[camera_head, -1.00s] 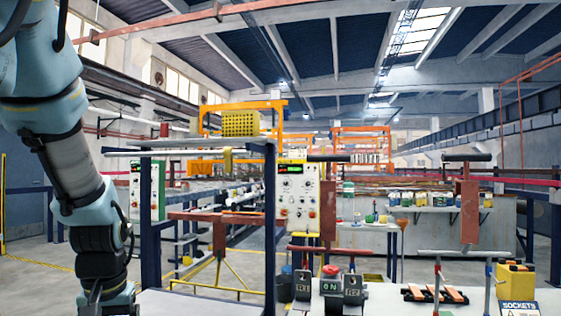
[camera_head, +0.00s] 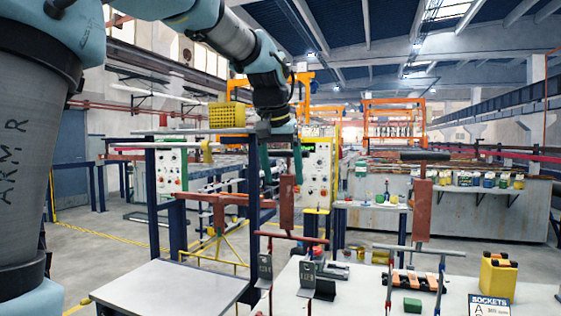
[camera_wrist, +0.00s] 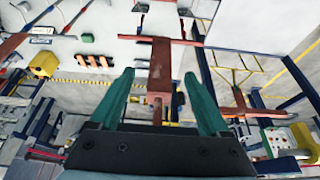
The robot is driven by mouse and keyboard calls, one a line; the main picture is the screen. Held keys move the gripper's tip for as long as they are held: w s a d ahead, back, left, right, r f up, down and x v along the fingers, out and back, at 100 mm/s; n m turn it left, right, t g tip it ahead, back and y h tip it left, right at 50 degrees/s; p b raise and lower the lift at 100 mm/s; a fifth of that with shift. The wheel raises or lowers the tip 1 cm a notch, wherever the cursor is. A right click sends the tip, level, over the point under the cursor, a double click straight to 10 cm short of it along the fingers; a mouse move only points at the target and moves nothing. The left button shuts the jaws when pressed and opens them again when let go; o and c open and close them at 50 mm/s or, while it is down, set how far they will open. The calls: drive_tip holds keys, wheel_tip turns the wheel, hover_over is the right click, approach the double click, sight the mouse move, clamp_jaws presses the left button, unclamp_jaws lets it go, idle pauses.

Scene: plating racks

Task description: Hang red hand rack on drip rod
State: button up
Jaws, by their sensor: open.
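My gripper (camera_head: 283,180) points down with its two teal fingers open. A red-brown rack (camera_head: 287,208) is upright at and just below the fingertips. In the wrist view the same rack (camera_wrist: 160,72) shows between the fingers (camera_wrist: 157,80), with a gap on each side; its upper end is hidden. A second red-brown rack (camera_head: 422,212) with a dark handle stands to the right. A red bar on posts (camera_head: 292,238) is below the gripper, and a grey bar on posts (camera_head: 420,250) is further right. I cannot tell which bar is the drip rod.
A blue frame (camera_head: 154,200) with a yellow box (camera_head: 227,115) and control panels stands at left. The white table (camera_head: 350,295) holds dark blocks (camera_head: 307,272), orange-black parts (camera_head: 415,281) and a yellow container (camera_head: 498,273). A bare grey tabletop (camera_head: 170,285) lies in front left.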

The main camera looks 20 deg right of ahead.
sight(286, 197)
drive_tip(key=p+x, duration=0.1)
drive_tip(key=x, duration=0.7)
drive_tip(key=shift+w+p, duration=0.1)
drive_tip(key=shift+p, duration=0.3)
drive_tip(key=shift+c, duration=0.2)
clamp_jaws()
idle(0.6)
drive_tip(key=c, duration=0.6)
unclamp_jaws()
clamp_jaws()
drive_tip(key=shift+r, duration=0.2)
